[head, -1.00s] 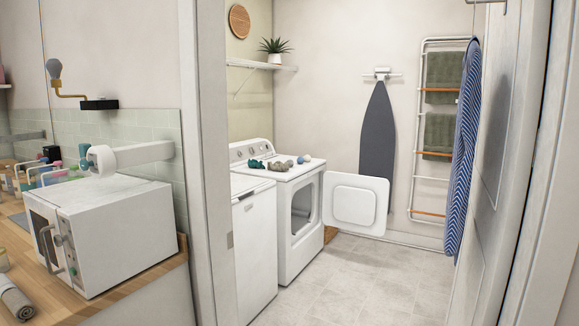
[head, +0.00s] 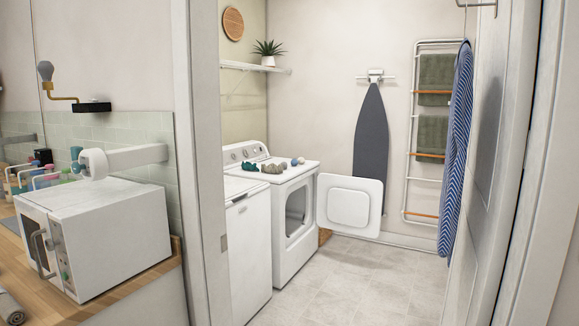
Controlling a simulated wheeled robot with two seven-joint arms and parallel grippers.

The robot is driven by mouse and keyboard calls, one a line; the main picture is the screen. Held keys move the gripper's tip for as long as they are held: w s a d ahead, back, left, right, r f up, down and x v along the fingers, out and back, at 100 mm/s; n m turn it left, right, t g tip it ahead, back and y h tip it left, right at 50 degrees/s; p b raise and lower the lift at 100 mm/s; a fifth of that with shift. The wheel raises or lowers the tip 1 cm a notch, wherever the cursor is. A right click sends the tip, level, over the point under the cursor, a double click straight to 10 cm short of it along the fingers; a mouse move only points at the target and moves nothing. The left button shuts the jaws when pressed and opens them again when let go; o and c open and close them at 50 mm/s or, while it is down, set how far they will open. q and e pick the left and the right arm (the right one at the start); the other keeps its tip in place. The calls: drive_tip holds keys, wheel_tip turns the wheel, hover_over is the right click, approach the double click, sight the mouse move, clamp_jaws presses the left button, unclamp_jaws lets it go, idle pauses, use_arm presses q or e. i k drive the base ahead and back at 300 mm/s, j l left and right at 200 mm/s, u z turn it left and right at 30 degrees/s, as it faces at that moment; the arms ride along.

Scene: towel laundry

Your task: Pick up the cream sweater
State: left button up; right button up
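Small crumpled cloths lie on top of the white dryer (head: 306,178) in the laundry room. One is dark teal (head: 250,166). Beside it is a beige-grey crumpled cloth (head: 272,168); it is too small to tell whether this is the cream sweater. No other cream garment shows clearly. Neither of my grippers is in view.
The dryer's door (head: 350,205) hangs open into the room. A white washer (head: 247,235) stands nearer. The doorway frame (head: 203,150) is on the left, a white door (head: 490,170) on the right. The tiled floor (head: 360,285) between them is clear.

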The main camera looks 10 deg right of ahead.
sight(273, 168)
drive_tip(key=i+z, duration=0.2)
drive_tip(key=i, duration=0.4)
drive_tip(key=i+j+z, duration=0.2)
drive_tip(key=i, duration=0.4)
drive_tip(key=i+z, duration=0.15)
drive_tip(key=i, duration=1.3)
drive_tip(key=i+z, duration=0.1)
drive_tip(key=i, duration=1.35)
drive_tip(key=i+l+u, duration=0.15)
drive_tip(key=i+u, duration=0.2)
drive_tip(key=i+l+u, duration=0.3)
drive_tip(key=i, duration=0.25)
drive_tip(key=i+l+u, duration=0.35)
drive_tip(key=i+j, duration=0.05)
drive_tip(key=i, duration=0.05)
